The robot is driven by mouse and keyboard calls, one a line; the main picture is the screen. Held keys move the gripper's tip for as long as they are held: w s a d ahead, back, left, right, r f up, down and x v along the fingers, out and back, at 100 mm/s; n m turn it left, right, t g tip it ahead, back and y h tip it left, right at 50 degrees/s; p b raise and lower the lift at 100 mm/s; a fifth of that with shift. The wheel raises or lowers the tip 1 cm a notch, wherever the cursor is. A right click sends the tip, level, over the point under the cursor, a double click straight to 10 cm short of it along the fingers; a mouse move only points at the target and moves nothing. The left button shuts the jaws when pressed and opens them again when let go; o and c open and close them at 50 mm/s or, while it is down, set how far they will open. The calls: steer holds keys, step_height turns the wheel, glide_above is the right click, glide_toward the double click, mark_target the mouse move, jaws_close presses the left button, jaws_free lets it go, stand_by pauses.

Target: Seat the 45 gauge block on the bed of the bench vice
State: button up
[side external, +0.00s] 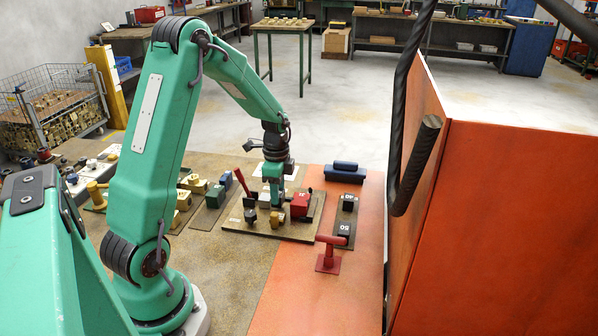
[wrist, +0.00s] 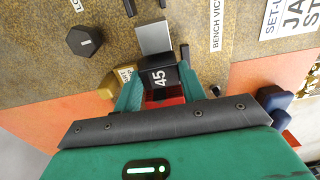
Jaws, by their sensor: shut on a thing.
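The black 45 gauge block (wrist: 160,76) sits between the two green fingers of my gripper (wrist: 161,88) in the wrist view, its number facing the camera. My gripper is shut on it. In the side view my gripper (side external: 276,197) points down over the vice board, just left of the red body of the bench vice (side external: 300,204). In the wrist view a grey metal piece (wrist: 154,37) lies just beyond the block, and red shows behind it between the fingers. The block is not clear in the side view, and I cannot tell whether its underside touches the bed.
A brass piece (wrist: 122,80) and a black hexagonal knob (wrist: 84,40) stand close to my fingers. A tray with gauge blocks (side external: 345,220) lies to the right, with a red T-shaped handle (side external: 329,252) and a blue block (side external: 345,172) nearby.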

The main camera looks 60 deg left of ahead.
steer(key=shift+f, duration=0.65)
stand_by(0.8)
steer(key=o, duration=1.3)
steer(key=shift+o, duration=0.6)
steer(key=o, duration=0.3)
steer(key=shift+r, duration=0.1)
steer(key=shift+r, duration=3.35)
